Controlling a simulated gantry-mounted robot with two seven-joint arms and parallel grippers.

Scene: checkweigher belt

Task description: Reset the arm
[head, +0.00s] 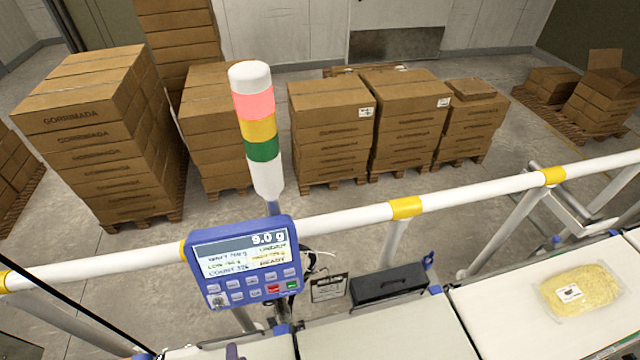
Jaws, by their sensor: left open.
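My left gripper (235,352) shows only as a small purple-grey tip at the bottom edge, in front of the belt and below the blue control panel. Most of it is cut off by the frame, and I see nothing held in it. My right gripper is not in view. The blue control panel (242,262) has a lit screen that shows 9.0 g and several buttons below it. A clear bag of yellow food (580,290) with a white label lies flat on the belt at the right, far from my left gripper.
White belt sections (385,338) run along the bottom. A white rail with yellow bands (407,208) crosses behind them. A signal tower (257,130) stands above the panel. A dark box (388,288) and a clipboard (328,288) sit behind the belt. Stacked cartons (330,130) stand on pallets beyond.

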